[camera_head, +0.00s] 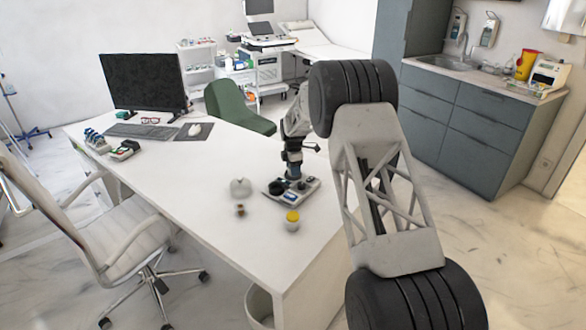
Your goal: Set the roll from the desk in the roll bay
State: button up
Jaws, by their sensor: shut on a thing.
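My gripper (293,176) is low over the right part of the white desk (215,228), at a small tray with compartments (308,188). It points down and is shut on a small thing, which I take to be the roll. The thing is mostly hidden by the fingers and too small to make out clearly. The tray has pale and dark blue parts, and a dark blue item (276,187) shows at its left side. I cannot tell which compartment is the roll bay, or whether the held thing touches the tray.
A white rounded object (240,187), a small brown bottle (240,210) and a yellow-lidded jar (292,221) stand near the tray. A monitor (142,80), keyboard (143,131) and glasses are farther back. The desk's front middle is clear. A green chair (236,108) stands behind.

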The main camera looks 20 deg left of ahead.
dwell(0.4)
jog(key=o, duration=1)
jog(key=shift+o, duration=0.4)
jog(key=shift+o, duration=0.8)
jog(key=shift+r, duration=0.1)
jog(key=shift+r, duration=3.35)
